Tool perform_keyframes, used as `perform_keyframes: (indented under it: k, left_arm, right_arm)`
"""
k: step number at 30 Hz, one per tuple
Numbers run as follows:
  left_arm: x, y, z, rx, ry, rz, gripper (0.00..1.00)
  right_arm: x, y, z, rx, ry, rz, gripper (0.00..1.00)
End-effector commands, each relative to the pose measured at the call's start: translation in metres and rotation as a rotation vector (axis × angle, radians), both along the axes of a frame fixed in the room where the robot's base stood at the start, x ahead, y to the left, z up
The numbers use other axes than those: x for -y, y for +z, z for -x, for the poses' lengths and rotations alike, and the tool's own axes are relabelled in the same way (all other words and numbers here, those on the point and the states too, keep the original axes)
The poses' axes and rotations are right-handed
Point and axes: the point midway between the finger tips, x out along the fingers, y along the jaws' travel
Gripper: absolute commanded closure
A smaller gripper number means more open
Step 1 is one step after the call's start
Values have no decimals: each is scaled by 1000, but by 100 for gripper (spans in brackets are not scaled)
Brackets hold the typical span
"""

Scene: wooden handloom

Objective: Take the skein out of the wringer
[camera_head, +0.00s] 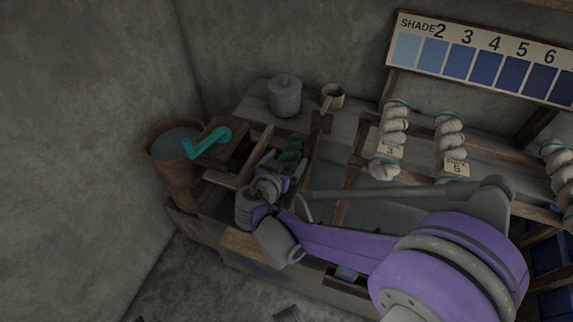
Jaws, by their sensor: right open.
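The wringer (222,152) is a wooden frame with a teal crank (210,138), at the left end of the bench. A dark green twisted skein (291,153) shows at the wringer's right side, beside its wooden bars. Its lower end is hidden behind my right gripper and wrist. My right gripper (270,182) is open, just below and left of the green skein. I cannot tell whether its fingers touch the skein. My left gripper is not in view.
A brown bucket (166,150) of liquid stands left of the wringer. Pale skeins tagged 3 (392,132) and 5 (450,140) hang to the right, below a shade chart (485,62).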

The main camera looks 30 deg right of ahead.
Motion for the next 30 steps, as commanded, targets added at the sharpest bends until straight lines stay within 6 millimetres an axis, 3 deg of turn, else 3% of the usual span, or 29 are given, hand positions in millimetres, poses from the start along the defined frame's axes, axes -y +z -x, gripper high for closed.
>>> perform_keyframes:
  k: [4, 13, 27, 29, 30]
  left_arm:
    - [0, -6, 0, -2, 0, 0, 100]
    - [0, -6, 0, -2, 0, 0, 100]
    - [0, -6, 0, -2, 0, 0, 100]
    - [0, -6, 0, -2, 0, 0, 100]
    - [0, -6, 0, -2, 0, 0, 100]
  right_arm:
    - [15, -8, -11, -1, -3, 1, 0]
    - [18, -9, -15, -1, 0, 1, 0]
    - [18, -9, -15, -1, 0, 1, 83]
    - [18, -9, -15, -1, 0, 1, 92]
    - [18, -9, -15, -1, 0, 1, 92]
